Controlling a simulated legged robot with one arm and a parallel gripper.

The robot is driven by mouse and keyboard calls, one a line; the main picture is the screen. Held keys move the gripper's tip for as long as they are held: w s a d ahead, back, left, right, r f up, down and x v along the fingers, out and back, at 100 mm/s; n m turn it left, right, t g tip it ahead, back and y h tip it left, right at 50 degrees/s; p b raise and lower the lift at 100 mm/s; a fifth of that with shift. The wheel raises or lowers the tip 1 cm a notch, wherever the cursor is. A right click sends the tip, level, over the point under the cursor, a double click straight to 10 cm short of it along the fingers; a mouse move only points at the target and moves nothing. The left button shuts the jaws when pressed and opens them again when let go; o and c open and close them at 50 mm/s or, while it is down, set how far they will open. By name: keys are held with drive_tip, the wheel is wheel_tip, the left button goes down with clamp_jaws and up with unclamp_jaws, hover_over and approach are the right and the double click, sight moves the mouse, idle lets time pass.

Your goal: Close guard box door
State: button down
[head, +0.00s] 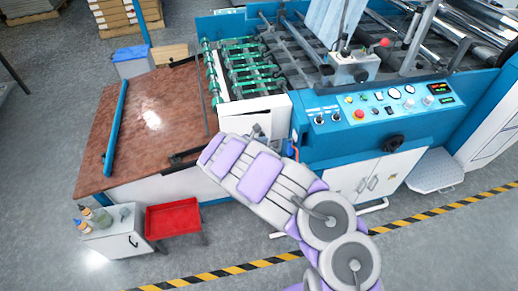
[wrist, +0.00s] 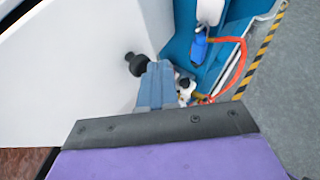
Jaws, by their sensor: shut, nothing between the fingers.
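The guard box door appears as a white panel (head: 262,112) at the near end of the green-roller section in the head view. In the wrist view the white panel (wrist: 75,65) fills the left side, with a black round knob (wrist: 137,63) near its right edge. My gripper (wrist: 156,72) is shut and empty, its blue-grey fingertips just beside and slightly below the knob. I cannot tell whether they touch it. In the head view my purple and white arm covers the panel's lower part. How far the door stands open is unclear.
Right of the panel, a blue connector (wrist: 199,48) and an orange hose (wrist: 235,65) hang by the blue machine body. A control panel (head: 385,105) lies to the right. A red tray (head: 173,218) and small white cabinet (head: 112,233) stand at front left.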

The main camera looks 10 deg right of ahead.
sight(263, 135)
drive_tip(key=shift+w+d, duration=0.35)
drive_tip(key=shift+w, duration=0.5)
drive_tip(key=shift+w+d, duration=0.3)
drive_tip(key=shift+w, duration=0.55)
drive_tip(key=shift+a, duration=0.1)
drive_tip(key=shift+a, duration=0.3)
drive_tip(key=shift+s, duration=0.1)
